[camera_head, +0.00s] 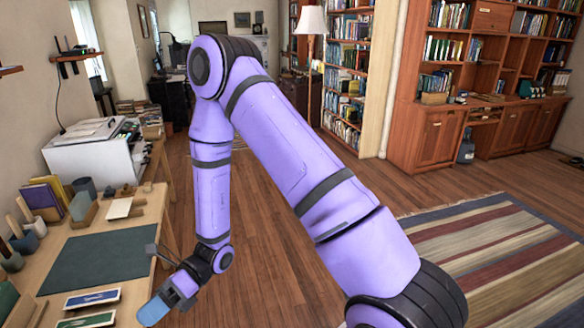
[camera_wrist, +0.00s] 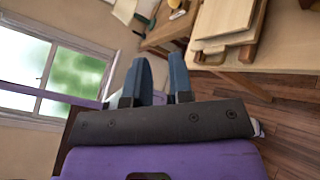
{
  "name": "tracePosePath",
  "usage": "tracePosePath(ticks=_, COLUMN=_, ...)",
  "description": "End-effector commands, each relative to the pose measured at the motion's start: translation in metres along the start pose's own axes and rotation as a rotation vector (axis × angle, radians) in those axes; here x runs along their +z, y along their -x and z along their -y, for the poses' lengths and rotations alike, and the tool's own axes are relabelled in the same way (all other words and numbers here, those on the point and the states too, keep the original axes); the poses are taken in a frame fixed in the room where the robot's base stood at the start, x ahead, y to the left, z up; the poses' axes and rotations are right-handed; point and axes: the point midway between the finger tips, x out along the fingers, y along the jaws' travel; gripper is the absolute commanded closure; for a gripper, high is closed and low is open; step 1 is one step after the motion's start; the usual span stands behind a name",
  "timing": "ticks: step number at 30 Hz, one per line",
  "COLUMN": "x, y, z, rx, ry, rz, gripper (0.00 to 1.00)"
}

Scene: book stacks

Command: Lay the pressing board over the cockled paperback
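My gripper (camera_head: 160,306) hangs at the near right edge of the wooden table in the head view, beside the dark green mat. In the wrist view its two blue fingers (camera_wrist: 160,64) stand apart with nothing visible between them. A pale wooden board (camera_wrist: 226,17) lies over other flat pieces on brown wooden supports at the upper right of the wrist view, apart from the fingers; it may be the pressing board. I cannot make out the cockled paperback for sure. A blue book (camera_head: 92,299) and a green book (camera_head: 88,320) lie flat at the table's near edge.
The dark green mat (camera_head: 100,262) is bare. Upright books (camera_head: 42,198), a small cream piece (camera_head: 119,208) and grey-blue blocks (camera_head: 82,206) stand behind it. A white printer (camera_head: 90,150) is farther back. Open wood floor (camera_head: 265,235) lies right of the table.

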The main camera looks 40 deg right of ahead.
Motion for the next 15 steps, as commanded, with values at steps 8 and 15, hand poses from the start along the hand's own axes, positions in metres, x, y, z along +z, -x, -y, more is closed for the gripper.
tracePosePath(ticks=8, x=0.035, y=0.034, z=-0.066, rx=0.008, ry=0.401, rz=-0.256, gripper=0.79)
tracePosePath(ticks=15, x=0.051, y=0.065, z=-0.120, rx=0.009, ry=0.727, rz=-0.492, gripper=0.79)
